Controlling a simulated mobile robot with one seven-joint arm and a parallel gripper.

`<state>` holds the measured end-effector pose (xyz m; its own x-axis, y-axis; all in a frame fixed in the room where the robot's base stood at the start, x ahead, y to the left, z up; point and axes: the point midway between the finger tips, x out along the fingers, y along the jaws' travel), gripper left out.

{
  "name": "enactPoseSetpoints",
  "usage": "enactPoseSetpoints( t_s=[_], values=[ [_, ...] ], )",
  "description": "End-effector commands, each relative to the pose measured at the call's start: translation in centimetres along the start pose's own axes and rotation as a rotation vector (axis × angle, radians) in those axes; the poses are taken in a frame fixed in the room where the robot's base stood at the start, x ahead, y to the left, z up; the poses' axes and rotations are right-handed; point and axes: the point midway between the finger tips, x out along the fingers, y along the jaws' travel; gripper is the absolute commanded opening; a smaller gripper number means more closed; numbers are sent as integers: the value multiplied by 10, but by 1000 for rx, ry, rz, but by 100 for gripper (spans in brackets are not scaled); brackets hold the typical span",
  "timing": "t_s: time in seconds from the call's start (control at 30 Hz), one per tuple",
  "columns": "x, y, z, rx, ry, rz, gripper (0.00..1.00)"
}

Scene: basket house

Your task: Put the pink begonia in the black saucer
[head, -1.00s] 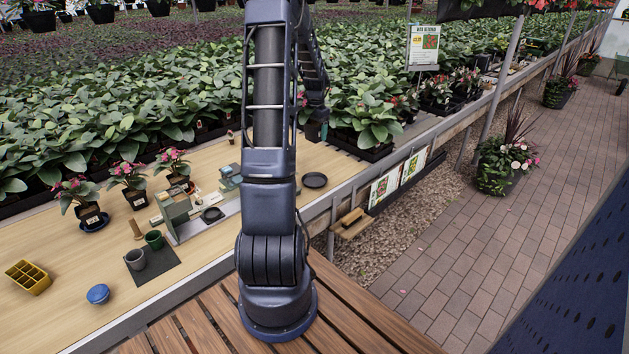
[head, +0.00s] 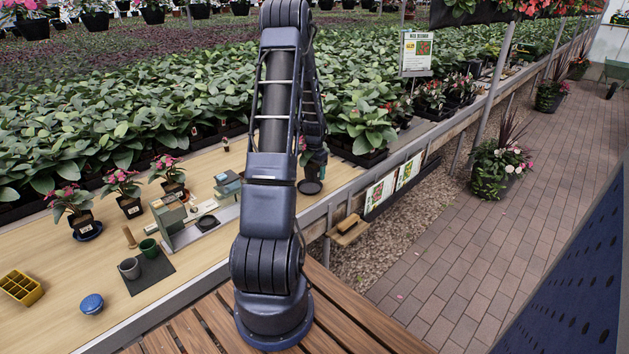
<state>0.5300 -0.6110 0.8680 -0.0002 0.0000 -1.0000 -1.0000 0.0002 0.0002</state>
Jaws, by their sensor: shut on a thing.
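My gripper (head: 316,158) is at the right end of the potting bench, low over the black saucer (head: 310,188). It is shut on a plant with pink flowers, the pink begonia (head: 302,144). My arm hides most of the plant and its pot. I cannot tell whether the pot touches the saucer. The saucer lies flat on the wood near the bench's front edge. Other pink-flowered plants in dark pots stand at the left: one on a blue saucer (head: 88,233), one in the middle (head: 129,207) and one farther right (head: 173,187).
A grey-green scale-like device (head: 178,231) with a dark round plate stands mid-bench. Grey (head: 130,268) and green (head: 149,248) cups stand on a dark mat. A yellow tray (head: 20,288) and blue round container (head: 92,303) are at left. Dense leafy plants line the back.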

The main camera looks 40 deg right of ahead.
Motion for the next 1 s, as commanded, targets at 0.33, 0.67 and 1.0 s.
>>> enactPoseSetpoints(
  t_s=[0.33, 0.67, 1.0],
  values=[
    [29, 0, 0, 1, -2, 1, 46],
    [48, 0, 0, 0, 0, 0, 46],
    [53, 0, 0, 0, 0, -1, 46]
  ],
)
